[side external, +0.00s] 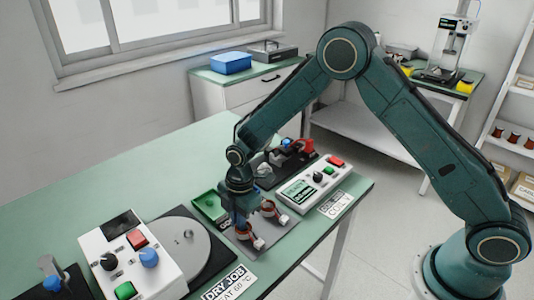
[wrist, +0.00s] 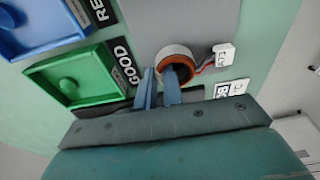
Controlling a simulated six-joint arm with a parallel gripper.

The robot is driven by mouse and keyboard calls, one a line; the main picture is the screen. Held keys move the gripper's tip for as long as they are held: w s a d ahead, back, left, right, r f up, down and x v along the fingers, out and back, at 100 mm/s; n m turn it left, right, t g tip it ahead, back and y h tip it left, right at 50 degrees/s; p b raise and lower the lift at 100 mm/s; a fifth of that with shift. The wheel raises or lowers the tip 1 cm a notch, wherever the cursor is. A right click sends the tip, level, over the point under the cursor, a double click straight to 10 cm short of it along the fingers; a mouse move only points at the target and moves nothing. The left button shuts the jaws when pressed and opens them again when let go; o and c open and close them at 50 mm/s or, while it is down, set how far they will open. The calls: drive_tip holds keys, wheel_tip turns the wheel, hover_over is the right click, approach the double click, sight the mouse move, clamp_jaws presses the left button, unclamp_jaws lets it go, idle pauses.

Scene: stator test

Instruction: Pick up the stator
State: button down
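A stator (wrist: 186,52), a copper-orange ring with a pale rim, lies on a grey mat (wrist: 195,18) in the wrist view. Red and dark wires join it to a white connector (wrist: 223,56). My gripper (wrist: 160,72) has two blue fingers a small gap apart. One fingertip overlaps the ring's dark bore and the other is just left of its wall. I cannot tell whether they touch it. In the side view my gripper (side external: 240,218) points down at the mat, by one stator (side external: 243,231); a second stator (side external: 268,208) is to its right.
A green tray (wrist: 85,75) marked GOOD and a blue tray (wrist: 40,22) lie left of the mat in the wrist view. In the side view, a white control box (side external: 130,258) and round plate (side external: 187,240) stand left, another control box (side external: 313,184) right.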

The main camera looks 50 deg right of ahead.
drive_tip(key=shift+r, duration=0.1)
idle(0.3)
wheel_tip(320, 180, up, 20)
idle(0.7)
drive_tip(key=shift+w, duration=0.1)
idle(0.5)
